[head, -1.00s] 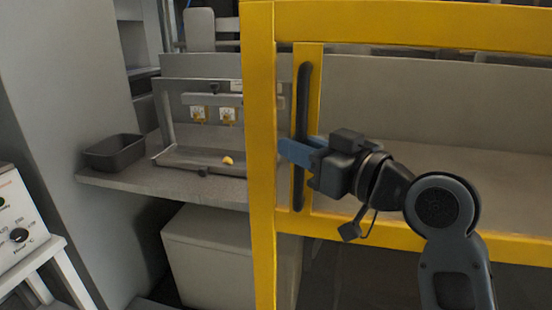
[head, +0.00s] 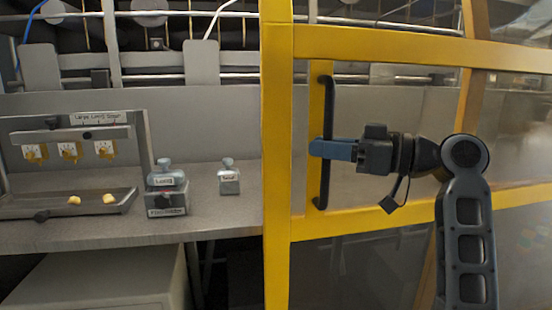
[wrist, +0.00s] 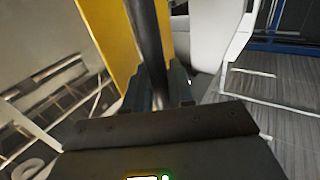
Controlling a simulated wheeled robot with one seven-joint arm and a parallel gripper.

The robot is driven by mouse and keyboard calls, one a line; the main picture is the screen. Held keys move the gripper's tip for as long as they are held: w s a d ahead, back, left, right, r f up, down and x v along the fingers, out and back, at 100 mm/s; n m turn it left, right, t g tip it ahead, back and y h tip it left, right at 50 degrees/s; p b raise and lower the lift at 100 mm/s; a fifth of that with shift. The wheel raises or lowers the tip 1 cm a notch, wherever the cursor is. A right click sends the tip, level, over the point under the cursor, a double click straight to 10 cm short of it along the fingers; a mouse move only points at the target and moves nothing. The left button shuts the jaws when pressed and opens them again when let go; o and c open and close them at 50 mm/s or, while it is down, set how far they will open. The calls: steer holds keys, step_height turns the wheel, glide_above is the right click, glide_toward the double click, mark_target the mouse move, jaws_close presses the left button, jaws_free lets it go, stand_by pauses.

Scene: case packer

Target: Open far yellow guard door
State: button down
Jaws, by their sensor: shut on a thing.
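The yellow guard door (head: 279,150) stands in the middle and right of the head view, a yellow frame with clear panels. A black vertical bar handle (head: 327,95) is fixed on its left upright. My gripper (head: 322,149) reaches from the right, its blue fingers shut on the handle at about mid-height. In the wrist view the dark handle (wrist: 147,45) runs between the two fingers (wrist: 158,88), with the yellow door frame (wrist: 108,42) beside it. The fingers hide the gripped part of the handle.
Left of the door is a grey bench (head: 215,212) with a tray rack (head: 70,200) holding yellow pieces, and two small labelled devices, one larger (head: 166,190) and one smaller (head: 229,180). A pale box (head: 100,280) stands underneath. Grey floor (wrist: 285,130) shows in the wrist view.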

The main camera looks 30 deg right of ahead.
steer(key=s+d, duration=0.2)
steer(key=d, duration=0.5)
steer(key=shift+s+b, duration=0.25)
steer(key=shift+b, duration=0.1)
steer(key=c, duration=1.1)
jaws_free()
steer(key=v, duration=0.8)
